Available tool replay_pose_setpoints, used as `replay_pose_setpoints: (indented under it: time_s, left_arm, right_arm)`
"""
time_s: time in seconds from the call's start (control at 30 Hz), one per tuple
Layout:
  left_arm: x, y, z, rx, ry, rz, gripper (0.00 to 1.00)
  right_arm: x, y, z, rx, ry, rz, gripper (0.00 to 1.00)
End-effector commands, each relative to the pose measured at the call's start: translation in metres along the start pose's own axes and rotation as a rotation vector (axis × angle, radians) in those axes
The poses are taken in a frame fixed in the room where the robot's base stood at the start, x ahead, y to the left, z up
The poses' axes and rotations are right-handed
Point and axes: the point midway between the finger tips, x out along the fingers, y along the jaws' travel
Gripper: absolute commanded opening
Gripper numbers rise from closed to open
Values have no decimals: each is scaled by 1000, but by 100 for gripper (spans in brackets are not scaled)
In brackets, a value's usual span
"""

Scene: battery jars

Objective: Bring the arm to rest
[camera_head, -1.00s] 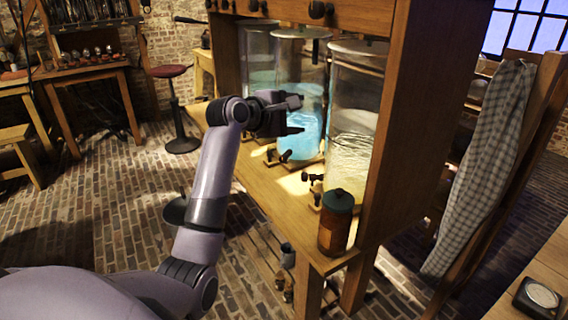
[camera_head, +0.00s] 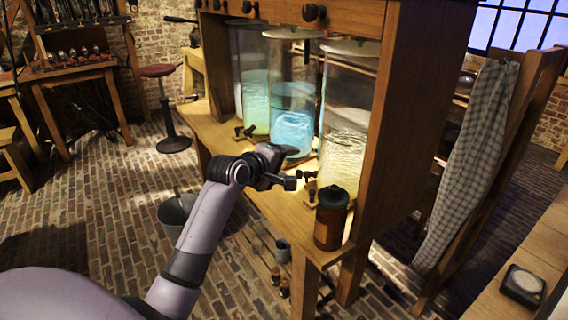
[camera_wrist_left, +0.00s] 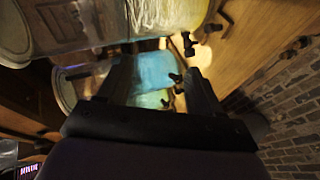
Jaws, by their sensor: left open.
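My left arm comes in from the lower left of the head view. Its gripper (camera_head: 287,166) is in front of the wooden stand, near the taps of the glass jars, and looks empty. In the left wrist view its two dark fingers (camera_wrist_left: 155,85) stand apart with blue liquid showing between them. The jars hold pale green (camera_head: 255,95), blue (camera_head: 292,115) and yellowish (camera_head: 346,140) liquid. I cannot tell from these views whether the gripper touches a tap. My right gripper is not in view.
A brown bottle with a dark green cap (camera_head: 331,218) stands at the front end of the stand's shelf. A bucket (camera_head: 178,213) is on the brick floor behind my arm. A checked cloth (camera_head: 468,160) hangs at right. A red stool (camera_head: 170,110) stands at the back left.

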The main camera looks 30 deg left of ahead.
Motion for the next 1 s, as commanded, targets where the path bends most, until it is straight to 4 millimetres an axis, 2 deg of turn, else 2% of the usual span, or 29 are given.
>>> replay_pose_setpoints:
  time_s: [0.33, 0.47, 0.57, 0.77, 0.87, 1.0]
  left_arm:
    - [0, 0, 0, 1, 0, -1, 65]
    - [0, -17, 9, 64, -1, -20, 65]
    - [-3, -49, 26, 194, -7, -50, 65]
    - [-26, -133, 78, 572, -54, -106, 65]
    - [-46, -171, 106, 758, -94, -119, 65]
    - [-84, -219, 145, 1010, -162, -115, 65]
  right_arm:
    - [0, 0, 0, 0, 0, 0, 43]
    - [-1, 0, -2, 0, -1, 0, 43]
    - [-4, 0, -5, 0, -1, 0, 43]
    - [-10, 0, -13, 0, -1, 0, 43]
    - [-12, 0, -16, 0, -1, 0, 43]
    - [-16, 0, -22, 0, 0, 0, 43]
